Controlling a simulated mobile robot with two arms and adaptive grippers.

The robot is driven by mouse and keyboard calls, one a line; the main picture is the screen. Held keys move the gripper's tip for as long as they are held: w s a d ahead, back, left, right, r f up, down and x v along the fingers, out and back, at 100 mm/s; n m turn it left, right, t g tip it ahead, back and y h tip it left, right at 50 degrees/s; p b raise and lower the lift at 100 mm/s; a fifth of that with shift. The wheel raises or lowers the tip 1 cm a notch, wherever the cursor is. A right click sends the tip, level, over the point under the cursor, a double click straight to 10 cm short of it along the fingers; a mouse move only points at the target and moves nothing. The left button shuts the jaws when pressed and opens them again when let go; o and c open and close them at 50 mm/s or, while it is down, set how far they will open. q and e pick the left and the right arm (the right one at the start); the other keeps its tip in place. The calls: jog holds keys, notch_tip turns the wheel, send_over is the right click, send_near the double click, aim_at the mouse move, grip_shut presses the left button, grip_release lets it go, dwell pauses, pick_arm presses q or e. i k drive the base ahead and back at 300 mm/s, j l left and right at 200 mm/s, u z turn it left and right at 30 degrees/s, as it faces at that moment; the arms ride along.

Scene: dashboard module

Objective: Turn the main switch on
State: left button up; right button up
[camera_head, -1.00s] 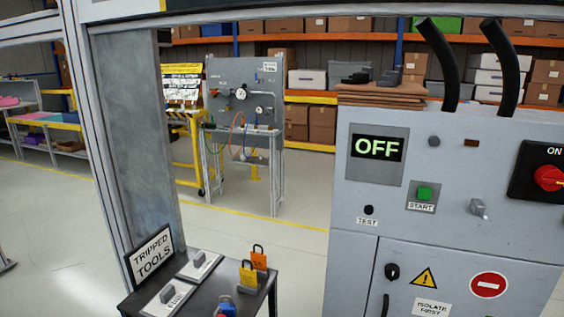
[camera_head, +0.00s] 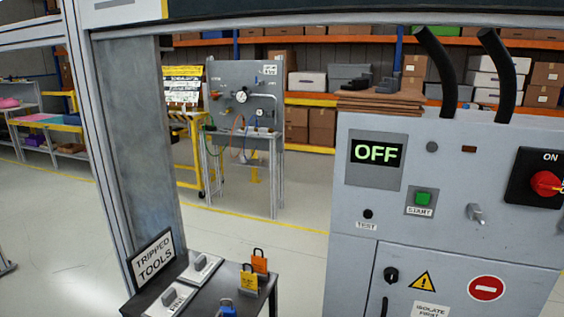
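The main switch is a red rotary knob (camera_head: 545,184) on a black plate (camera_head: 526,165) marked ON at the top. It sits at the right edge of the grey cabinet (camera_head: 400,215), and the plate is partly cut off by the picture's edge. A display (camera_head: 376,152) on the cabinet reads OFF in green. A green START button (camera_head: 422,198), a black TEST button (camera_head: 367,214) and a small metal lever (camera_head: 475,213) are on the same front. Neither of my grippers is in view.
A dark table (camera_head: 214,296) at lower left holds grey tools, orange padlocks (camera_head: 259,263), a blue padlock and a TRIPPED TOOLS sign (camera_head: 152,260). A grey post (camera_head: 140,150) stands behind it. Below on the cabinet are a black knob (camera_head: 391,274) and warning signs. No arm blocks the cabinet front.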

aim_at(545, 183)
jog(key=z, duration=1.4)
